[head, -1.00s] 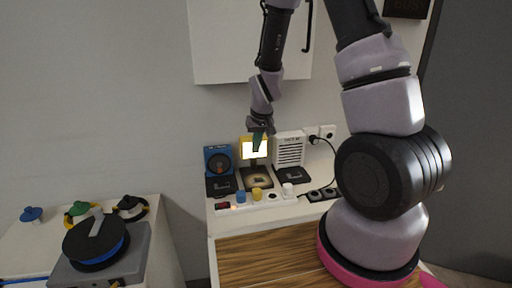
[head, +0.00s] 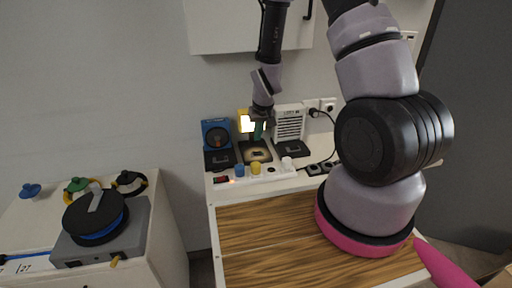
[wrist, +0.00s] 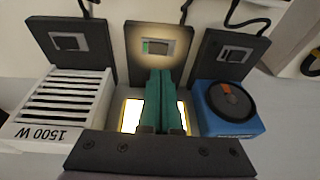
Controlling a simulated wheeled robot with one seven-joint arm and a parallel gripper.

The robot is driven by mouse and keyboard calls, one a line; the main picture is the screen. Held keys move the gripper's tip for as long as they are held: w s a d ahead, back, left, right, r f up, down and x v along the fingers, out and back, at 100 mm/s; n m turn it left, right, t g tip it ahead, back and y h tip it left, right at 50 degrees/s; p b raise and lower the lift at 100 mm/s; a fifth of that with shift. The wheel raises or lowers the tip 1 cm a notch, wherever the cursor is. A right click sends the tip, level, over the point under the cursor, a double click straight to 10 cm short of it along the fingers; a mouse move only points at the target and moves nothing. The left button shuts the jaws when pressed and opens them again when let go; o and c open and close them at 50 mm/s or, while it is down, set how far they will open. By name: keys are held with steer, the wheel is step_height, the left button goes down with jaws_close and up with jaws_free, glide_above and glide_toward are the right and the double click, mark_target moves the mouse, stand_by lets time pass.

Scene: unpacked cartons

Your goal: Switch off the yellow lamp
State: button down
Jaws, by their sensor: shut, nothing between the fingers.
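The yellow lamp (head: 244,123) stands lit at the back of the counter, between a blue device and a white heater. In the wrist view its bright face (wrist: 131,115) shows on both sides of my fingers. The lamp's black switch plate (head: 254,152) lies in front of it. In the wrist view the plate holds a small rocker switch (wrist: 154,47) with a green part at its left end, lit by the lamp. My gripper (head: 258,136) has teal fingers, shut and empty, in front of the lamp. In the wrist view the fingertips (wrist: 162,72) appear just below the switch; contact cannot be told.
The blue device (head: 216,135) and white heater (head: 289,122) flank the lamp closely, each with its own black switch plate. A white power strip (head: 262,171) with coloured plugs lies in front. The wooden counter top (head: 265,225) is clear.

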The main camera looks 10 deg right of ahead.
mark_target(255, 152)
steer(key=x, duration=0.2)
steer(key=s+x, duration=0.1)
steer(key=x, duration=0.2)
steer(key=shift+a+f, duration=0.1)
steer(key=shift+f, duration=0.3)
steer(key=shift+f, duration=0.1)
